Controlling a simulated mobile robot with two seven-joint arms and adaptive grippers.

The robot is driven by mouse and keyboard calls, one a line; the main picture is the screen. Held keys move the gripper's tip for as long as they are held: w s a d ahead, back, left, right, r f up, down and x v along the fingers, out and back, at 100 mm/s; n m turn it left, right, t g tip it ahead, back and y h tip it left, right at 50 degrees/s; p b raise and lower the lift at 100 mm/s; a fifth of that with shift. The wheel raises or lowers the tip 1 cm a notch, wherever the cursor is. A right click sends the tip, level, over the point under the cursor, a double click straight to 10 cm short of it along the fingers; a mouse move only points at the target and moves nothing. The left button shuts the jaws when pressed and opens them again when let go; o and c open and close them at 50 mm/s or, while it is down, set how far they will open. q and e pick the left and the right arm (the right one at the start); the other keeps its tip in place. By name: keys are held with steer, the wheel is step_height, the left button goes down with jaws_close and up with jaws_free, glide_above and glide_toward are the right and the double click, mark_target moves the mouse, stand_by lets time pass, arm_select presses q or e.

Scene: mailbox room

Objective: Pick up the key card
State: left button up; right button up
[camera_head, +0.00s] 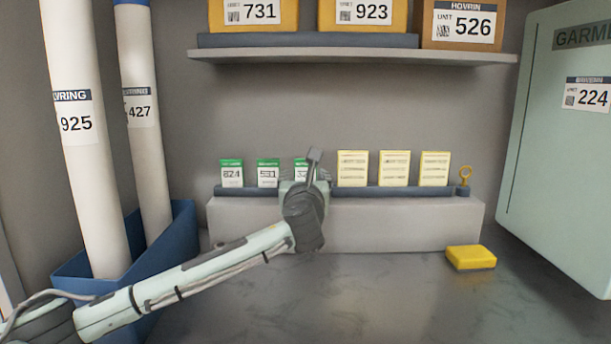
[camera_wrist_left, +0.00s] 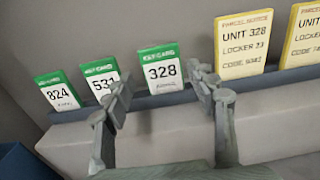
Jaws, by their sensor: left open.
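Three green-topped white key cards stand in a row in a dark blue rail (camera_head: 392,191). They are card 824 (camera_head: 231,173), card 531 (camera_head: 268,173) and card 328 (camera_head: 299,171). My left gripper (camera_head: 313,170) is in front of card 328 and partly hides it in the head view. In the left wrist view, my open left gripper (camera_wrist_left: 160,96) has card 328 (camera_wrist_left: 161,70) between and beyond its fingertips. Its left finger overlaps the edge of card 531 (camera_wrist_left: 101,80). Card 824 (camera_wrist_left: 57,93) is further left. No card is held. My right gripper is not in view.
Several yellow parcel notices (camera_head: 352,168) stand right of the cards, with a yellow key-shaped item (camera_head: 465,175) at the rail's end. A yellow block (camera_head: 470,258) lies on the counter. A blue bin (camera_head: 185,235) holds tubes at left; a green cabinet (camera_head: 560,140) is at right.

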mark_target(305, 173)
arm_select(q)
steer(key=w, duration=0.5)
steer(key=shift+d+f, duration=0.1)
steer(key=shift+f, duration=0.25)
steer(key=c, duration=0.7)
steer(key=shift+c, duration=0.2)
